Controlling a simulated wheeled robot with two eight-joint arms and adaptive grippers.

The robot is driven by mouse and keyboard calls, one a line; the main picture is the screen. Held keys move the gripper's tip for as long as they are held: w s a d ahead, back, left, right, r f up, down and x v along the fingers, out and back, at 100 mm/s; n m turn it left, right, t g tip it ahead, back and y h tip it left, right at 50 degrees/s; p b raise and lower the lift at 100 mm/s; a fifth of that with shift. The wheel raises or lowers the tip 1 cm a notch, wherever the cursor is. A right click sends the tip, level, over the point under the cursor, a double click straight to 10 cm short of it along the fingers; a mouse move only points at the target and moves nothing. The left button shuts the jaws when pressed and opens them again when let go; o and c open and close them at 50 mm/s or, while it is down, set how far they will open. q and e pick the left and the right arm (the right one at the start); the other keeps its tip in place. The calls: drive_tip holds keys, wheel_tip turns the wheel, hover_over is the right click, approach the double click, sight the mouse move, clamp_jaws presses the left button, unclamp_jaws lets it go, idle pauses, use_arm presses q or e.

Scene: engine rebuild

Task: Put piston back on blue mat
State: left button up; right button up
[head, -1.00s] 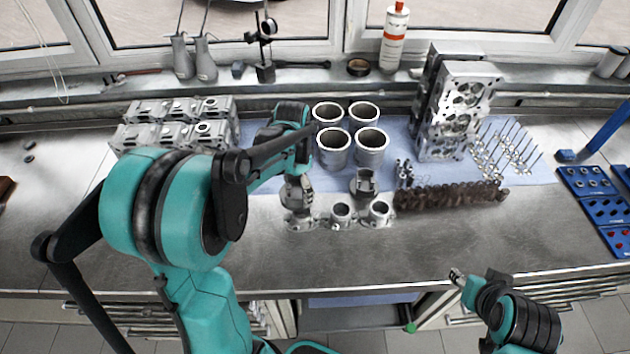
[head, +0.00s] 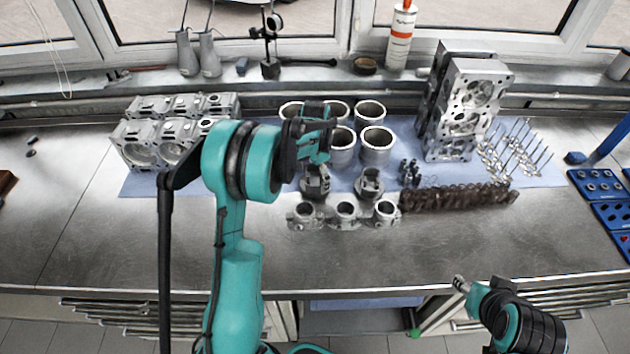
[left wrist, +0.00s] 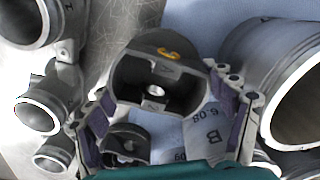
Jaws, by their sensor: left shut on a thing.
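A grey metal piston (left wrist: 158,88) is between the fingers of my left gripper (head: 315,172), which is shut on it. In the head view this piston (head: 315,186) is over the front part of the blue mat (head: 142,184), just behind the row of silver flanged parts. I cannot tell whether it touches the mat. A second piston (head: 369,183) stands on the mat to its right, and it also shows in the left wrist view (left wrist: 125,143). My right gripper (head: 461,284) is low at the bench's front edge, too small to read.
Several cylinder liners (head: 376,146) stand right behind the held piston. Silver flanged parts (head: 345,214) sit in front of it. A dark camshaft-like row (head: 458,196) and cylinder heads (head: 466,108) are to the right. The front bench top (head: 140,245) is clear.

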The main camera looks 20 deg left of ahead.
use_arm(q)
drive_tip(key=shift+f, duration=0.65)
drive_tip(key=shift+f, duration=0.1)
drive_tip(key=o, duration=1.3)
drive_tip(key=shift+c, duration=0.2)
